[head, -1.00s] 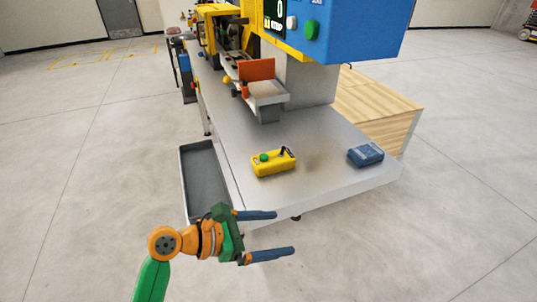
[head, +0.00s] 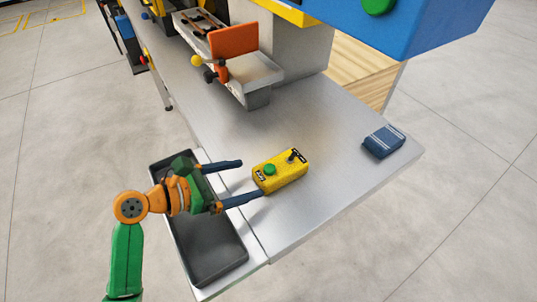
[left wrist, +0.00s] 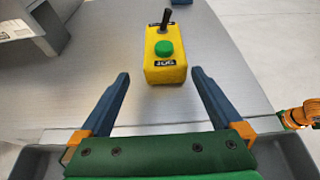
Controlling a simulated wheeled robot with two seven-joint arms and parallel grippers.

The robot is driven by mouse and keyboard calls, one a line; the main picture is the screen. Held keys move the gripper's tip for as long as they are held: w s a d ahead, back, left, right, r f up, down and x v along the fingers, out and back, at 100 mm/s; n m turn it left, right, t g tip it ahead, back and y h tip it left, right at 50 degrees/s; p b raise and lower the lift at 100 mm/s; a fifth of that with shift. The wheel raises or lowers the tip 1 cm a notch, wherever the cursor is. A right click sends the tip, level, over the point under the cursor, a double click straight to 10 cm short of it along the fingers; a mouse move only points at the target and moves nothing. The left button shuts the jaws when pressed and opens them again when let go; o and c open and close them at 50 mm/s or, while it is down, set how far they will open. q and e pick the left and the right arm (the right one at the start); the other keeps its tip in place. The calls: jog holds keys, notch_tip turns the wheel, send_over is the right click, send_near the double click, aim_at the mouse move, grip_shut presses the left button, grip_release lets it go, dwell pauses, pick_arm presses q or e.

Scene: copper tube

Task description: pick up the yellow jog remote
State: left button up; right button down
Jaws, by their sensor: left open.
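The yellow jog remote (head: 281,171) lies on the grey metal table, with a green button and a small black stick on top. It also shows in the left wrist view (left wrist: 166,55), lying ahead of the fingertips and roughly centred between them, its JOG label facing me. My left gripper (head: 252,178) is open and empty, its two dark blue fingers pointing at the remote's near end. In the left wrist view the left gripper (left wrist: 160,75) shows nothing between its fingers. My right gripper is not identifiable in the head view.
The table (head: 330,130) has clear metal around the remote. A blue box-like object (head: 384,141) lies near its right edge. A dark grey tray (head: 215,250) hangs along the near left edge, under my left gripper. A machine with an orange plate (head: 233,40) stands behind.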

aim_at(262, 175)
pick_arm(q)
jog(key=shift+w+d+f, duration=0.1)
jog(key=shift+w+d, duration=0.1)
jog(key=shift+w, duration=0.1)
jog(key=d, duration=0.1)
jog(key=w+d+f, duration=0.1)
jog(key=d, duration=0.1)
jog(key=w+d+p, duration=0.1)
jog(key=d, duration=0.1)
jog(key=shift+d+f, duration=0.15)
jog(key=shift+d, duration=0.05)
jog(key=shift+w+d+f, duration=0.15)
jog(key=shift+w+f, duration=0.15)
jog(key=shift+w, duration=0.15)
jog(key=shift+s+r, duration=0.1)
jog(key=shift+s, duration=0.05)
jog(key=c, duration=1.4)
jog(key=shift+c, duration=0.3)
